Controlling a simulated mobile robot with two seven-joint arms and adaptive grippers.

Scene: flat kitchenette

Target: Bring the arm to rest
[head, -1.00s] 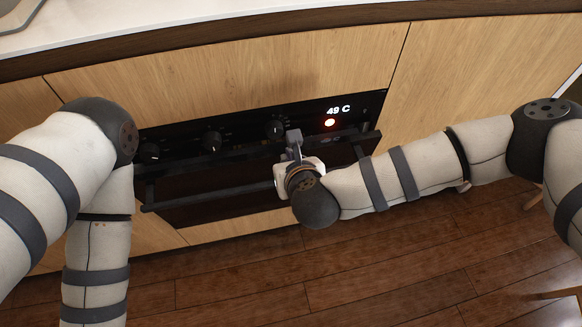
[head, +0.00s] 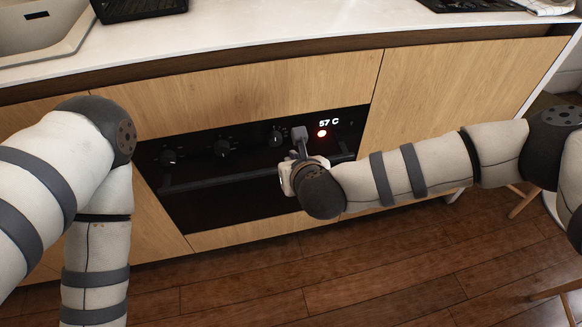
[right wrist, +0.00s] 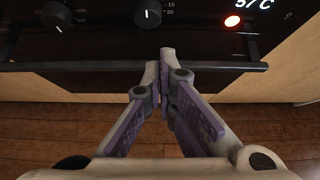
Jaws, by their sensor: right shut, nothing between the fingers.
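My right gripper (head: 299,137) is in front of the black built-in oven (head: 240,205), near its knobs and handle. In the right wrist view the right gripper (right wrist: 161,72) has its fingertips together with nothing between them. Its tips overlap the oven handle (right wrist: 90,67) in that view; I cannot tell whether they touch it. My right arm (head: 420,170) reaches in from the right. My left arm (head: 95,170) is bent at the left edge, and its gripper is out of the picture.
The oven display (head: 329,123) reads 57 C beside a lit red light (head: 322,133). Several knobs line the panel. A white counter (head: 240,30) with a sink (head: 40,30) runs above. Open wooden floor (head: 240,280) lies in front. Stool legs (head: 525,202) stand at right.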

